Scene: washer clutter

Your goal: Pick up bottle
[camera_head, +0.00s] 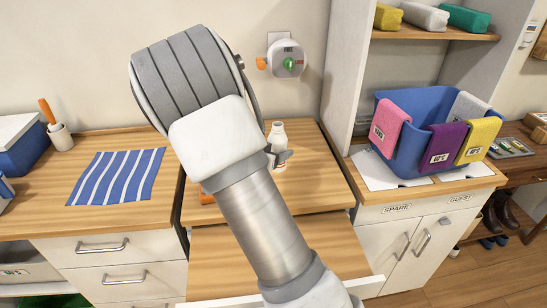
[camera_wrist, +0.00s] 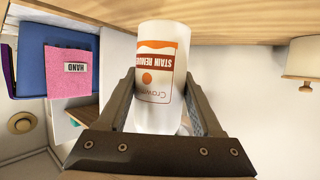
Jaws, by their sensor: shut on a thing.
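The white bottle (camera_wrist: 157,65), with an orange and brown stain remover label, stands between the two fingers of my gripper (camera_wrist: 165,105) in the wrist view. The fingers are shut on it from both sides. In the head view the bottle (camera_head: 278,132) shows beside my arm, over the wooden counter; its upper part is visible and my gripper (camera_head: 279,157) is partly hidden behind my wrist. I cannot tell whether the bottle's base touches the counter.
A blue basket (camera_head: 425,160) with coloured cloths stands on the right cabinet. A striped cloth (camera_head: 115,177) lies on the left counter, with a white cup (camera_head: 60,137) behind it.

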